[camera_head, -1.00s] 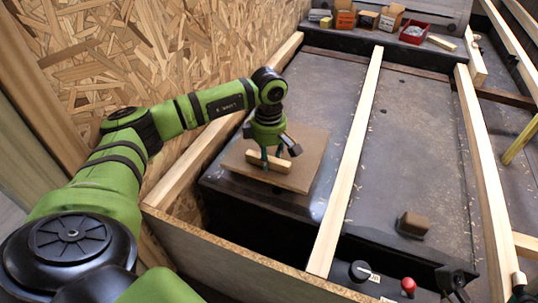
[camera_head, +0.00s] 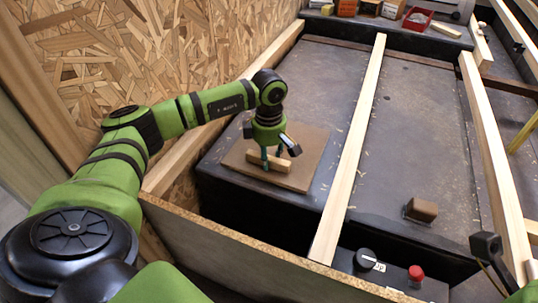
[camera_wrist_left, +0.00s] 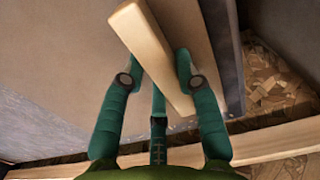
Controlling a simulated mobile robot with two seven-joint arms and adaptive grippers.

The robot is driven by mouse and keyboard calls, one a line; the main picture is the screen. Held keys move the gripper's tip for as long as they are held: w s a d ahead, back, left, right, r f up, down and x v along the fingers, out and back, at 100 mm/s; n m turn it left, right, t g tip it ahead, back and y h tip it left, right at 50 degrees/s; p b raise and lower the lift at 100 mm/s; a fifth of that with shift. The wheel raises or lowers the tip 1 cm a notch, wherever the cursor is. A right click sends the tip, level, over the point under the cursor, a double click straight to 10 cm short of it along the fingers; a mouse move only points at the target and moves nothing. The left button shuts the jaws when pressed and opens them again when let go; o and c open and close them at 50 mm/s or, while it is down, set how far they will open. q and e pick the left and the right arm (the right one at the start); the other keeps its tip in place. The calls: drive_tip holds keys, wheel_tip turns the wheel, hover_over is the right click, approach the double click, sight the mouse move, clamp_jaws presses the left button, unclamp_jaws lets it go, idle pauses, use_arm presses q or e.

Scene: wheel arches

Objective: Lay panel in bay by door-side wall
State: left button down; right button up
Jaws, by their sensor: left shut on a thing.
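The panel (camera_head: 308,160) is a flat brown board with a pale wooden batten (camera_head: 282,180) across it as a grip. My left gripper (camera_head: 271,165) comes down on the batten from above and is shut on it. In the left wrist view the green fingers (camera_wrist_left: 158,85) sit on both sides of the batten (camera_wrist_left: 150,45). The panel is over the dark arch top in the left bay, between the chipboard wall (camera_head: 170,60) and the middle batten. I cannot tell whether it touches. A green part of my right arm and a black piece, perhaps a finger, show at lower right.
A long pale batten (camera_head: 350,150) divides the left bay from the middle one. A brown block (camera_head: 421,210) lies in the middle bay. A black knob (camera_head: 366,259) and a red knob (camera_head: 415,273) stand in front. A red tray (camera_head: 417,19) and boxes are at the back.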

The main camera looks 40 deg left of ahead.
use_arm(q)
drive_tip(key=shift+w+r, duration=0.1)
drive_tip(key=c, duration=0.8)
unclamp_jaws()
wheel_tip(320, 180, up, 12)
